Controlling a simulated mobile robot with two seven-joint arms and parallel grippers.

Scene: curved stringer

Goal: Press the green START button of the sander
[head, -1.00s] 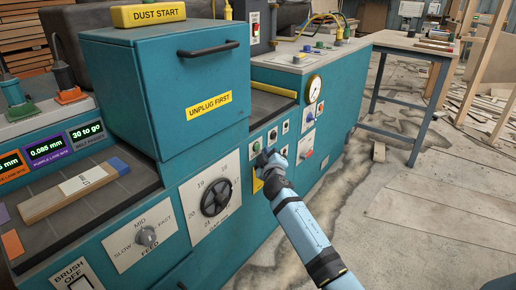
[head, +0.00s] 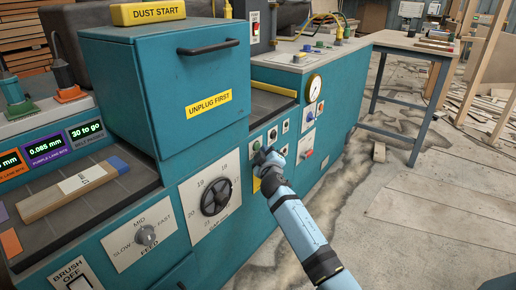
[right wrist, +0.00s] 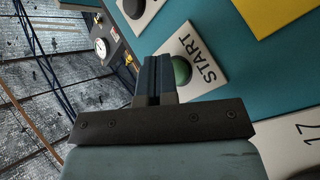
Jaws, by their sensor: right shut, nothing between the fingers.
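The green START button (right wrist: 181,70) sits on a white plate marked START (right wrist: 202,62) in the right wrist view. In the head view the green button (head: 257,145) shows on the teal front panel of the sander (head: 250,225), just above and left of my right gripper's tips. My right gripper (head: 265,156) is shut and empty, at the panel. In the right wrist view its closed fingers (right wrist: 153,76) lie just left of the button and partly cover the plate's edge. I cannot tell whether the fingertips touch the panel. My left gripper is not in view.
Other small buttons, a gauge (head: 314,88) and a red switch (head: 307,154) are close by on the panel. A handwheel (head: 215,197) and a feed knob (head: 145,235) are to the left.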

